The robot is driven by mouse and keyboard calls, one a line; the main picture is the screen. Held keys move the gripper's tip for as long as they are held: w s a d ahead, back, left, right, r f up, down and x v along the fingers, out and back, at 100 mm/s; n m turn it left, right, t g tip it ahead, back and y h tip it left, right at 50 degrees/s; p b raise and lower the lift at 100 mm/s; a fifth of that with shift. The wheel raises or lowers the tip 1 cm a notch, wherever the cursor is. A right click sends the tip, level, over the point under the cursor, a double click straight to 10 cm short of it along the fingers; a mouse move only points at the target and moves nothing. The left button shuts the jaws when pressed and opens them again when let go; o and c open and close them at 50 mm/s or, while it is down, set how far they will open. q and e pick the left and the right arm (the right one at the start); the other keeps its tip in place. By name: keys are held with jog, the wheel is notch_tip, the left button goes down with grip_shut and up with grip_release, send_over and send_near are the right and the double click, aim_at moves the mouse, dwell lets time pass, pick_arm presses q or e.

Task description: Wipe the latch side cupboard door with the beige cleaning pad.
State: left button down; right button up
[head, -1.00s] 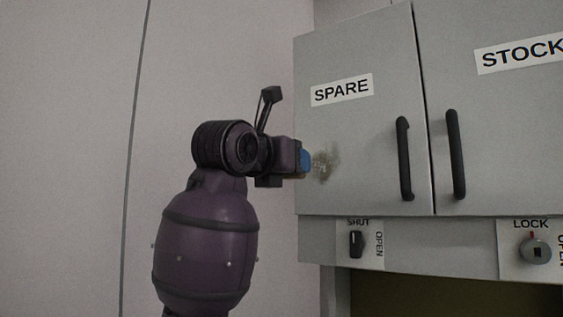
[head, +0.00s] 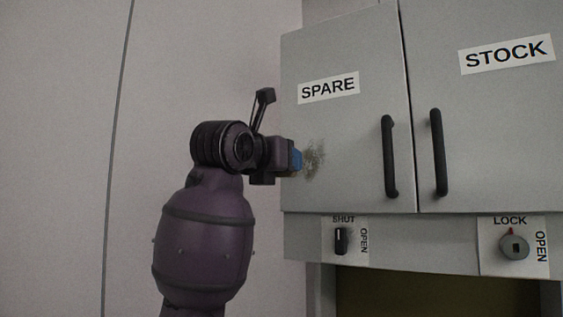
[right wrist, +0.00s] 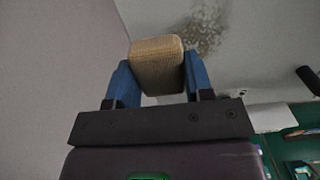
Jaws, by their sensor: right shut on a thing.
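The beige cleaning pad (right wrist: 157,65) is clamped between the blue fingers of my right gripper (right wrist: 158,84) in the right wrist view. In the head view this gripper (head: 293,160) is at the left edge of the grey SPARE cupboard door (head: 345,110), and the pad is hidden there. A brown smudge (head: 314,159) is on that door just right of the fingers. The smudge also shows in the right wrist view (right wrist: 203,35), beyond and right of the pad. I cannot tell whether the pad touches the door. My left gripper is not in view.
The STOCK door (head: 490,130) is to the right, and black handles (head: 390,157) (head: 437,153) flank the gap between doors. Below are a SHUT/OPEN switch (head: 341,240) and a LOCK/OPEN knob (head: 514,247). A plain wall panel (head: 60,150) fills the left.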

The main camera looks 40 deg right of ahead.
aim_at(327, 161)
jog(key=shift+d, duration=0.2)
jog(key=shift+w+d, duration=0.25)
jog(key=shift+d, duration=0.45)
dwell(0.3)
jog(key=shift+s, duration=0.1)
jog(key=shift+s+d+p, duration=0.15)
jog(key=shift+s+d, duration=0.05)
jog(key=shift+s, duration=0.55)
jog(key=shift+s+d+p, duration=0.15)
jog(key=shift+s, duration=0.55)
jog(key=shift+s+d, duration=0.25)
jog(key=shift+s, duration=0.45)
jog(key=shift+s+d, duration=0.2)
jog(key=shift+s, duration=0.45)
jog(key=shift+s+d, duration=0.25)
jog(key=shift+s, duration=0.45)
jog(key=shift+w, duration=0.15)
